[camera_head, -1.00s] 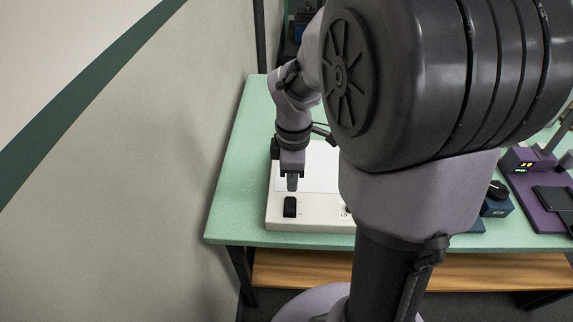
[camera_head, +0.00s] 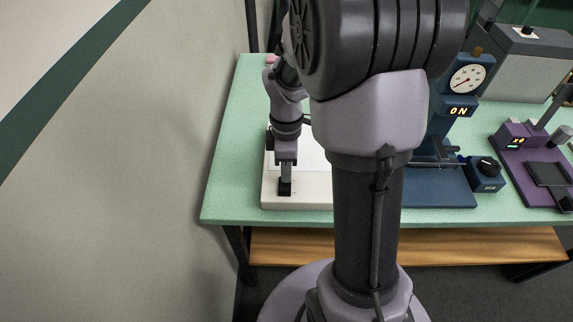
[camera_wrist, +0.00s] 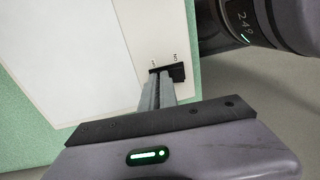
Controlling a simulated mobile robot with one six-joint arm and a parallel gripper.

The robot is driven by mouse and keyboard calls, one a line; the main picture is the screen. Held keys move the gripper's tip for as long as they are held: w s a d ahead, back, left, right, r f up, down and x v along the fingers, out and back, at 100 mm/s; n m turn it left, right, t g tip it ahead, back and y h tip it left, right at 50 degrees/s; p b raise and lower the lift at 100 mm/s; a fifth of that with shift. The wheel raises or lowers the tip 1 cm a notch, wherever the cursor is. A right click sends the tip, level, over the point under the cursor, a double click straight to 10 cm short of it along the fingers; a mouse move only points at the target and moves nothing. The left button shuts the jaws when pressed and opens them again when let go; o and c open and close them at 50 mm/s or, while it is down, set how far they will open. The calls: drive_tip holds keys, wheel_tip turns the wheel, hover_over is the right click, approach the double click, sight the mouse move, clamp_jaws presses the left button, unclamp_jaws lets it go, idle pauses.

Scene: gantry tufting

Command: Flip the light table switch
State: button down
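The light table (camera_head: 300,199) is a cream box on the green bench, its white panel (camera_wrist: 60,60) filling the left of the wrist view. Its black rocker switch (camera_head: 285,188) sits on the front left of the casing and also shows in the wrist view (camera_wrist: 178,73), with small marks beside it. My gripper (camera_head: 286,178) points down at the switch, its tips at or just above it. In the wrist view my gripper's fingers (camera_wrist: 161,78) lie side by side, closed with nothing seen between them, and their tips partly cover the switch. Whether they touch it I cannot tell.
A blue machine (camera_head: 440,185) with a dial gauge and a lit "ON" display stands to the right. A purple device (camera_head: 520,170) is farther right. A grey wall (camera_head: 130,180) is close on the left. My arm hides the bench's middle.

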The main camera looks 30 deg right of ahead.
drive_tip(key=shift+s+a+f, duration=0.25)
drive_tip(key=shift+s+f, duration=0.05)
drive_tip(key=shift+s, duration=0.25)
drive_tip(key=shift+s+a, duration=0.25)
drive_tip(key=shift+s, duration=0.1)
drive_tip(key=shift+s+a+r, duration=0.1)
drive_tip(key=shift+r+p, duration=0.4)
drive_tip(key=shift+p, duration=0.1)
wheel_tip(320, 180, up, 14)
drive_tip(key=w+p, duration=0.1)
drive_tip(key=p, duration=0.6)
drive_tip(key=shift+w+d, duration=0.3)
drive_tip(key=shift+d, duration=0.15)
drive_tip(key=shift+f, duration=0.1)
